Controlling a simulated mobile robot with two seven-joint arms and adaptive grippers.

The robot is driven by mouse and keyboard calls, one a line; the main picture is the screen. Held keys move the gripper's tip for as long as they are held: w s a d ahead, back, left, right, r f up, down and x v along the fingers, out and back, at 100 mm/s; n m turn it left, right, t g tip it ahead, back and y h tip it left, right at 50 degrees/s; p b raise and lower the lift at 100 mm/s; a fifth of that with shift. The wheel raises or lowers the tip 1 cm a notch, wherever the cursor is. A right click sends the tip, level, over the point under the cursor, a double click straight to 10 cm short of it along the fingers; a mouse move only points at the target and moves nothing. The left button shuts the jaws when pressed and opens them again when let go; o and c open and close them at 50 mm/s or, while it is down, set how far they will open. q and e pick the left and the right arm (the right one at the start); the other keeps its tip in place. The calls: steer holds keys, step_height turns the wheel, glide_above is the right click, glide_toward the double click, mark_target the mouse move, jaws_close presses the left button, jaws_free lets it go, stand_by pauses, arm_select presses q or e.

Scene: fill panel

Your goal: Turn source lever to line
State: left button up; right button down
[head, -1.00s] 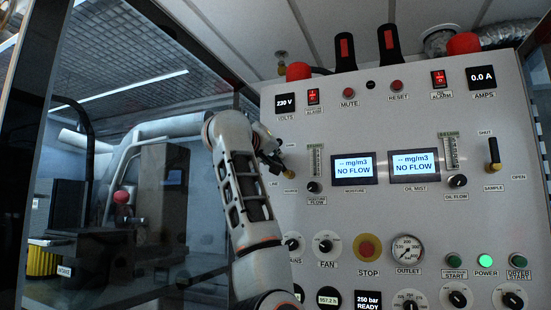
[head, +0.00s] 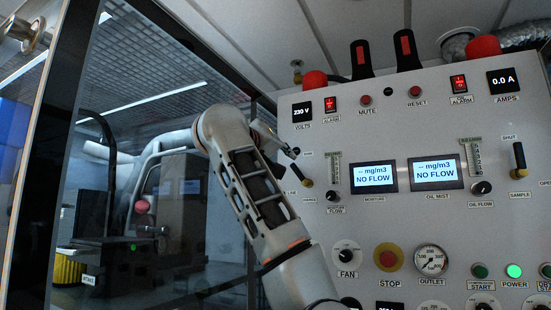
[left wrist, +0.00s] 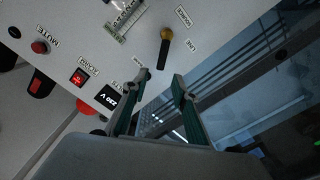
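The source lever (head: 301,175) is on the left edge of the grey panel, a black handle on a gold hub. Its handle tilts up and left from the hub, between the SHUT label (head: 306,153) above and the LINE label (head: 293,192) below left. The lever also shows in the left wrist view (left wrist: 164,50), its handle end pointing toward my fingers. My left gripper (head: 285,145) is just up and left of the lever. In the left wrist view its two fingers (left wrist: 159,82) are spread with nothing between them, short of the handle. My right gripper is not in view.
A sample lever (head: 519,158) is at the panel's right. The moisture flow gauge (head: 334,170) and its knob sit close right of the source lever. A red stop button (head: 388,258) is lower down. Glass and a dark frame stand left of the panel.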

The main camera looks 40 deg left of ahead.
arm_select(q)
steer(key=v, duration=0.3)
steer(key=shift+s+d, duration=0.1)
steer(key=shift+s, duration=0.3)
